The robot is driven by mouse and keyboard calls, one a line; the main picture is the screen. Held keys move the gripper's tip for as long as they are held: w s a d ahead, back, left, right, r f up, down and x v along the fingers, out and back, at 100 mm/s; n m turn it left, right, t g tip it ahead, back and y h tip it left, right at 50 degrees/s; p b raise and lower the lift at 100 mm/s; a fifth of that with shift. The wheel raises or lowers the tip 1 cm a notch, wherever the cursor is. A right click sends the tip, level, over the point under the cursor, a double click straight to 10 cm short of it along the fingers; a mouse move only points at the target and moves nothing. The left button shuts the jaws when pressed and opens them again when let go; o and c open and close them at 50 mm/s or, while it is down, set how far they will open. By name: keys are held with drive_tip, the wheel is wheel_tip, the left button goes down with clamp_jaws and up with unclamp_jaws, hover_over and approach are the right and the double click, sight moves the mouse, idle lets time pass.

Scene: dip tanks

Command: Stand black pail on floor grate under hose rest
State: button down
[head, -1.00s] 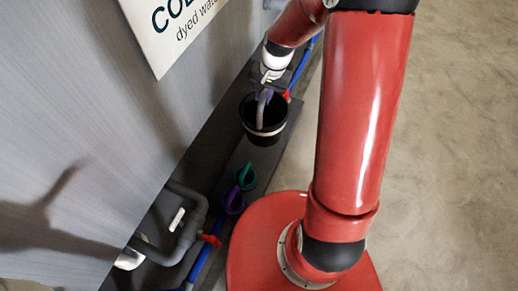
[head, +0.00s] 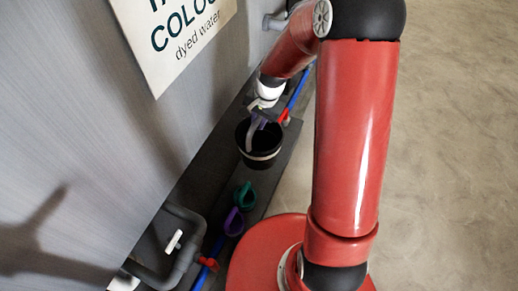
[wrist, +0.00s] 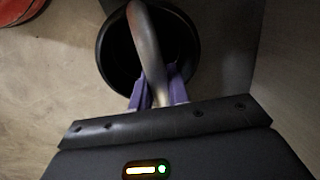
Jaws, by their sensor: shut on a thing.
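The black pail (head: 259,160), with a pale band around it, hangs below my gripper (head: 257,119) in the head view. In the wrist view the pail's dark rim (wrist: 104,60) lies just beyond the fingers. My purple fingers (wrist: 157,90) are shut on a grey curved bar (wrist: 146,40), which looks like the pail's handle and crosses its mouth. The pail looks upright or slightly tilted; I cannot tell whether its base touches anything. I cannot make out the floor grate or the hose rest for certain.
A dark strip (head: 222,200) runs along the grey wall (head: 60,120), with green (head: 243,195) and purple (head: 234,222) loops on it. Grey pipe (head: 185,255) and blue pipe with red handles are close by. A sign (head: 185,30) is on the wall. Open floor (head: 450,150) lies right.

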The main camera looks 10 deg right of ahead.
drive_tip(key=b, duration=0.1)
approach(259, 145)
drive_tip(key=s+a+f, duration=0.2)
drive_tip(key=s, duration=0.1)
drive_tip(key=shift+a+f, duration=0.2)
drive_tip(key=shift+f, duration=0.2)
drive_tip(key=shift+f+b, duration=0.4)
drive_tip(key=shift+b, duration=0.2)
drive_tip(key=c, duration=1.3)
unclamp_jaws()
drive_tip(key=shift+c, duration=0.2)
drive_tip(key=shift+r, duration=0.1)
drive_tip(key=shift+r, duration=0.1)
